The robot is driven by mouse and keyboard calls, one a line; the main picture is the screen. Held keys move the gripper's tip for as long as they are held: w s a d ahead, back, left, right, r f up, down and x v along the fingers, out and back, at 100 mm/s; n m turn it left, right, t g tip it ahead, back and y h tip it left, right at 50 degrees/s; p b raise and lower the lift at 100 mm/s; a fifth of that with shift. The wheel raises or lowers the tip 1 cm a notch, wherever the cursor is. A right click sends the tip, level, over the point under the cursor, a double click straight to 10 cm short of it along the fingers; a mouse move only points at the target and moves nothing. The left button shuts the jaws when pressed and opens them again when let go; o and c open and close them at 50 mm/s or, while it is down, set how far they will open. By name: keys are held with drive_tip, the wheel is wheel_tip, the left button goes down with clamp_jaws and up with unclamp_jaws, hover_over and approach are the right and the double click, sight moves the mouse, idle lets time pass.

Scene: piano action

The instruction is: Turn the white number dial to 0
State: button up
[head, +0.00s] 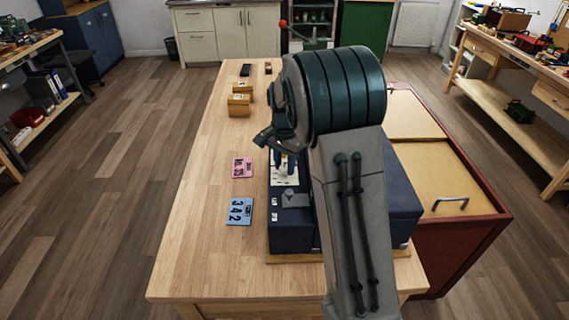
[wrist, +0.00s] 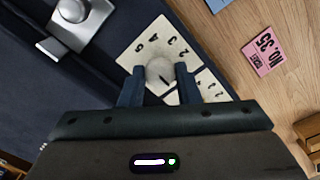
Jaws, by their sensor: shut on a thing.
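The white number dial (wrist: 160,71) is a round pale knob on a white plate (wrist: 137,49) with black digits around it. The plate also shows in the head view (head: 284,176), on the dark blue box (head: 291,239), partly covered by my gripper (head: 284,165). In the wrist view my gripper (wrist: 160,84) has a blue finger on each side of the knob and is shut on it. A short dark mark shows on the knob's lower side. Some digits are hidden behind the fingers, so I cannot tell the exact setting.
A grey metal fitting (wrist: 80,22) stands on the box beside the plate. A pink card (head: 242,167) and a blue card (head: 239,211) lie on the wooden bench (head: 195,255). Small wooden boxes (head: 239,105) stand farther back. The bench's left side is mostly clear.

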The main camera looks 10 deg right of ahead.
sight(284, 167)
drive_tip(key=shift+w+r+m, duration=0.1)
drive_tip(key=shift+m, duration=0.5)
drive_tip(key=o, duration=1)
drive_tip(key=shift+c, duration=0.2)
wheel_tip(284, 167, up, 14)
drive_tip(key=shift+b, duration=0.4)
